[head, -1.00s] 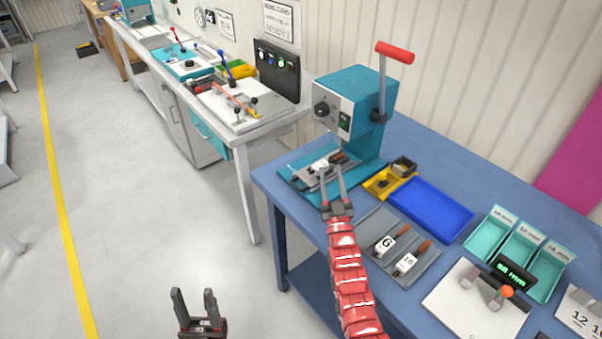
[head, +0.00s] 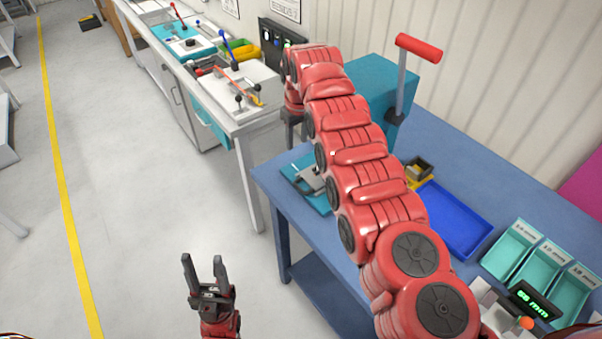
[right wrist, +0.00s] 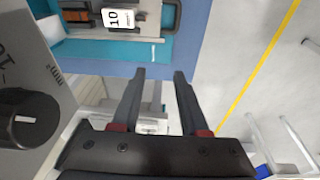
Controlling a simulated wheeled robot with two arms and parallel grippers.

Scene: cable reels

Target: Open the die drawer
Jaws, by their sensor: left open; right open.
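The teal press (head: 372,88) with a red-ended lever stands on the blue table, partly hidden by my right arm. Its teal base (head: 293,172) shows left of the arm. In the right wrist view, a white block marked 10 (right wrist: 117,18) lies on the base, and the grey front with a black knob (right wrist: 28,118) is at left. I cannot tell which part is the die drawer. My right gripper (right wrist: 158,75) is open and empty, apart from the block; in the head view its fingers are mostly hidden. My left gripper (head: 203,262) is open and empty over the floor.
The blue table (head: 265,178) also bears a blue tray (head: 455,218), a yellow holder (head: 422,180) and teal bins (head: 512,247) at right. A white bench (head: 235,120) with tools stands behind left.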

